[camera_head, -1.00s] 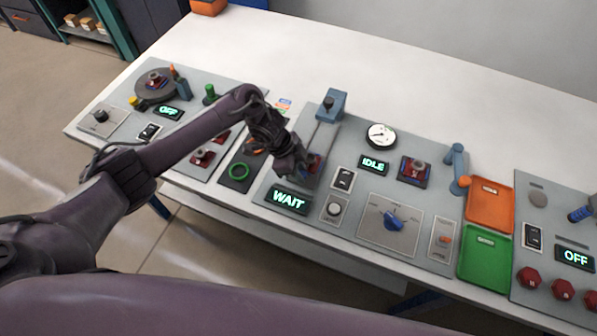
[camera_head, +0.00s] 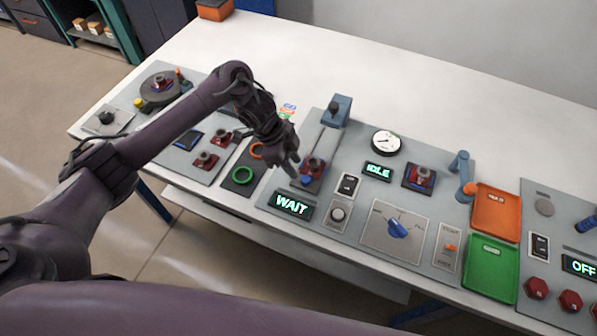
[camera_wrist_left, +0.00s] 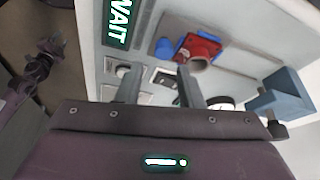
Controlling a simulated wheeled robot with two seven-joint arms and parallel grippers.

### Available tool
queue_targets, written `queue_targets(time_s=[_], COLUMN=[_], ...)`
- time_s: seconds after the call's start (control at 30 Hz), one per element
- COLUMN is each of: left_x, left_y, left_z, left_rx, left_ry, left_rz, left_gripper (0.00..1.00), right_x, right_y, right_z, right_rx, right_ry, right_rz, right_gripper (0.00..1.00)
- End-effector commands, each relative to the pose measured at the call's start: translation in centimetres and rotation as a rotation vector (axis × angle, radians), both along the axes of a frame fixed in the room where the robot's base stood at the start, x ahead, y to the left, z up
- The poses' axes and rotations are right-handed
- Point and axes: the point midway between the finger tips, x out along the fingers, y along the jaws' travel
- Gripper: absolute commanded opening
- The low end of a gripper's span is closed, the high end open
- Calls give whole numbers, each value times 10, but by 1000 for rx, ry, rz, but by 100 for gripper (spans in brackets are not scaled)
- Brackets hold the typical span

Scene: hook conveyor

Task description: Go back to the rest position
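My left gripper (camera_head: 290,168) is above the middle panel, just left of a red and blue part (camera_head: 313,166) on the slide below the blue-grey post. In the left wrist view my left gripper's two fingers (camera_wrist_left: 158,88) stand apart with nothing between them. The red and blue part (camera_wrist_left: 200,50) lies beyond the fingertips, apart from them. A dark jointed arm part (camera_wrist_left: 38,72) at the left edge of that view looks like my right arm. Its fingers are too small to read. The head view does not show my right gripper.
The middle panel has a WAIT display (camera_head: 291,205), an IDLE display (camera_head: 377,172), a gauge (camera_head: 386,142) and a blue knob (camera_head: 397,228). An orange tray (camera_head: 496,214) and a green tray (camera_head: 490,268) lie to the right.

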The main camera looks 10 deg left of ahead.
Motion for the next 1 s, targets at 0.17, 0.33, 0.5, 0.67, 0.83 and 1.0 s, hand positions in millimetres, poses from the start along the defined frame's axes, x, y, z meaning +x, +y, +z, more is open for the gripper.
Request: queue_targets(time_s=[0.17, 0.33, 0.5, 0.67, 0.83, 1.0], left_x=[-1, -1, -1, -1, -9, -24], left_y=[4, 4, 4, 3, -33, -100], left_z=[9, 9, 9, 9, -2, -1], left_rx=[1, 0, 0, -1, -40, -135], left_ry=[1, 1, 1, 0, -76, -254], left_rz=[0, 0, 0, -1, -9, 85], left_gripper=[34, 34, 34, 34, 34, 34], right_x=[4, 4, 4, 4, 3, 3], right_y=[0, 0, 1, 1, 1, 3], right_z=[-2, -2, -2, -2, -2, -2], right_rx=[1, 1, 1, 1, 1, 3], right_ry=[-7, -7, -7, -7, -6, -5], right_rz=[0, 0, 0, 0, 1, 0], right_gripper=[36, 36, 36, 36, 36, 36])
